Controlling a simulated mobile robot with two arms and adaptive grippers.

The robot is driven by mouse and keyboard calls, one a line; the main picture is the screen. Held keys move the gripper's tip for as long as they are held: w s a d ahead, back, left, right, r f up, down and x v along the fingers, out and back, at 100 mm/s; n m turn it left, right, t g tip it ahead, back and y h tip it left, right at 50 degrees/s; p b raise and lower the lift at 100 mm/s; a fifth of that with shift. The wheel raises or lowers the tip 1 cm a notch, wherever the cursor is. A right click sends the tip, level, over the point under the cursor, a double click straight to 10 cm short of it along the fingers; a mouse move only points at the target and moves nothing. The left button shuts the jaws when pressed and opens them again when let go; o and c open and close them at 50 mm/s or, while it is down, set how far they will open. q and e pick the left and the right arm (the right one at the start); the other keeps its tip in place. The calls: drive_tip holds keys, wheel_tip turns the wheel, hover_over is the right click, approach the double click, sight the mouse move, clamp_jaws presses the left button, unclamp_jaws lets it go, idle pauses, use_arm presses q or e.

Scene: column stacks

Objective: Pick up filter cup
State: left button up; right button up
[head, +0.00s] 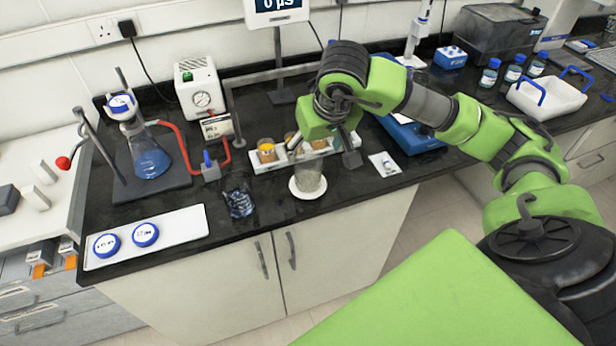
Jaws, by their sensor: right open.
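A clear, greyish cup (309,178), which looks like the filter cup, stands upright on a white round base (307,193) near the front edge of the black bench. I cannot tell whether a finger touches the cup. The gripper partly hides the cup's top and the rack behind it. My left gripper is not in view.
A white rack (262,167) with orange-topped cups stands close behind. A glass beaker (239,201) is left of the cup, and a small white card (384,164) lies right. A flask (150,160) with red tubing and a white tray (180,226) with blue-rimmed discs are farther left.

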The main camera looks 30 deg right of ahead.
sight(308, 161)
drive_tip(key=p+x, duration=0.1)
drive_tip(key=x, duration=0.1)
drive_tip(key=p+x, duration=0.1)
drive_tip(key=x, duration=0.3)
drive_tip(key=shift+w+a+f+p, duration=0.25)
drive_tip(key=shift+w+p, duration=0.05)
drive_tip(key=shift+p, duration=0.1)
drive_tip(key=shift+w+d+f, duration=0.1)
drive_tip(key=shift+w+f, duration=0.1)
drive_tip(key=shift+f, duration=0.25)
drive_tip(key=c, duration=1.6)
drive_tip(key=shift+r, duration=0.15)
